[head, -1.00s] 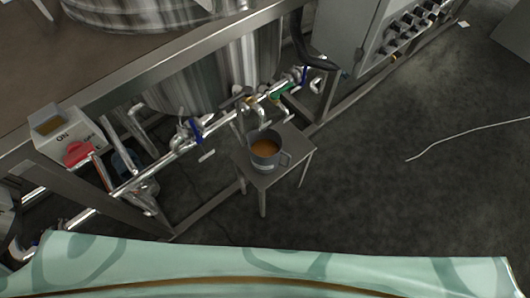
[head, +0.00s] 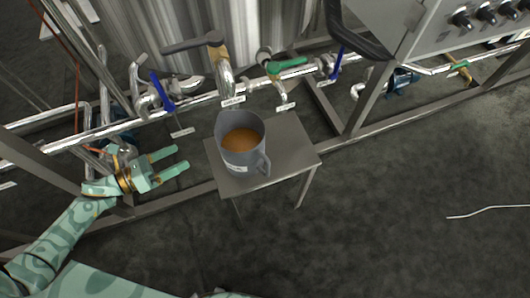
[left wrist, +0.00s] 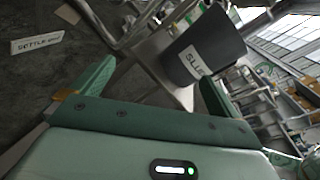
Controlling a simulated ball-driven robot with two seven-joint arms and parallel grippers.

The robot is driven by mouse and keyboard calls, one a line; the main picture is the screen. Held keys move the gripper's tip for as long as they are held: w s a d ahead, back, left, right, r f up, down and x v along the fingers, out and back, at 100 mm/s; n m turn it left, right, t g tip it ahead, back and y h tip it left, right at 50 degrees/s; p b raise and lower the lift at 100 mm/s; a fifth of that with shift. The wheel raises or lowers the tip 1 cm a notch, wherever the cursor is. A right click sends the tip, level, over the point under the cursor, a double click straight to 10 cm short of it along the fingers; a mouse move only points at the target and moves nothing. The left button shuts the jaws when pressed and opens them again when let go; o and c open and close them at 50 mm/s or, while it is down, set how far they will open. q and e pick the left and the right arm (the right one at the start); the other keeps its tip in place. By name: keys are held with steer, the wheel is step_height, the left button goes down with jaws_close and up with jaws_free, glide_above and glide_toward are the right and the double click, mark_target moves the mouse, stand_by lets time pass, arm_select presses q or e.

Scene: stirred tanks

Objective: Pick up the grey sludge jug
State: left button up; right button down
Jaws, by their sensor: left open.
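The grey sludge jug (head: 228,153) stands upright on a small metal stand (head: 290,145), under a pipe outlet. It holds brown liquid, has a pale label on its front, and its handle faces the lower right. My left gripper (head: 182,158) is open and empty, to the left of the jug and apart from it, fingers pointing at it. In the left wrist view the jug (left wrist: 205,45) shows tilted beyond the open fingers (left wrist: 157,72), nearer the right one. My right gripper is not in view.
A valve with a dark lever (head: 194,43) and a metal spout (head: 222,75) stand just behind and above the jug. Blue (head: 162,90) and green (head: 288,65) valve handles line the pipe.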

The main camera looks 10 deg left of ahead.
mark_target(240, 135)
arm_select(q)
steer(key=s+d+r+m+g+h, duration=0.25)
steer(key=d+r+m+h, duration=0.2)
steer(key=m, duration=0.45)
steer(key=shift+y, duration=0.45)
steer(key=x, duration=0.6)
steer(key=b+x, duration=0.1)
steer(key=x, duration=0.3)
steer(key=shift+w+f, duration=0.1)
steer(key=shift+f, duration=0.3)
steer(key=x, duration=0.3)
steer(key=b+x, duration=0.1)
steer(key=x, duration=0.1)
steer(key=shift+w+d+r, duration=0.25)
steer(key=shift+w, duration=0.15)
steer(key=shift+r, duration=0.15)
steer(key=c, duration=1.6)
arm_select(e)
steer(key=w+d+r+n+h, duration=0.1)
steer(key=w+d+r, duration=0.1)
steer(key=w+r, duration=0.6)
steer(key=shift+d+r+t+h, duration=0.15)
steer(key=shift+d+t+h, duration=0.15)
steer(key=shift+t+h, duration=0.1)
arm_select(q)
steer(key=shift+r, duration=0.1)
